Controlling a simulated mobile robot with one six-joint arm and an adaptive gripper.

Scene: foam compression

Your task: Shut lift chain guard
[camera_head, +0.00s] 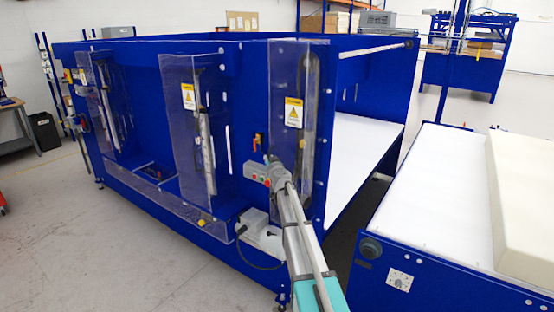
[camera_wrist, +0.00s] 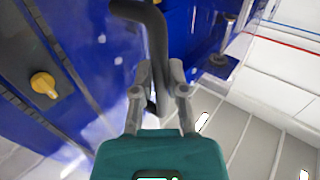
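Several clear guards with yellow warning labels stand on the front of the blue machine (camera_head: 239,120). The right guard (camera_head: 297,85) covers a tall slot at the machine's right corner. The middle guard (camera_head: 184,125) and left guard (camera_head: 100,105) stand further along. I cannot tell which is the lift chain guard. My gripper (camera_head: 268,160) is low beside the right guard, close to the front panel. In the wrist view, the fingers of my gripper (camera_wrist: 160,72) close in on both sides of a dark bent handle (camera_wrist: 157,42). The handle's lower end is partly hidden between the fingers.
A control box with coloured buttons (camera_head: 257,174) and a grey box (camera_head: 252,222) with a cable sit near my arm. A white-topped table (camera_head: 430,185) with a foam block (camera_head: 525,200) stands at the right. The floor (camera_head: 120,255) at the left is clear.

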